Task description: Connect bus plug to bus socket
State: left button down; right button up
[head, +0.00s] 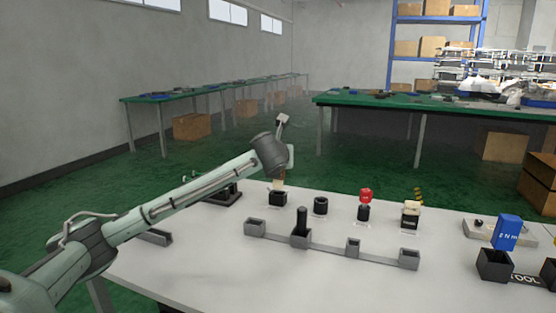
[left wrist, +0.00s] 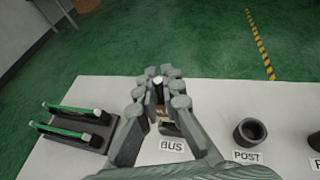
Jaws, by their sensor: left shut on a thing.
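My left gripper (head: 279,179) is over the black bus socket (head: 278,199) at the back left of the white table. It is shut on the bus plug (head: 278,187), a small beige piece that shows just above the socket. In the left wrist view the gripper's fingers (left wrist: 161,90) are close together, and a tan part of the plug (left wrist: 168,127) shows between them behind the BUS label (left wrist: 171,145). The fingers hide most of the plug and socket there. I cannot tell how deep the plug sits. My right gripper is in neither view.
A grey rail with square cups (head: 330,247) lies in front. A rack with green boards (left wrist: 78,125) is to the left.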

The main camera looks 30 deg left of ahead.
pick_arm(q)
jog(key=shift+f, duration=1.6)
jog(key=shift+f, duration=0.35)
jog(key=shift+f, duration=0.25)
jog(key=c, duration=1.6)
grip_release()
jog(key=shift+f, duration=0.1)
jog(key=shift+s, duration=0.1)
jog(key=v, duration=1.2)
jog(key=shift+r, duration=0.25)
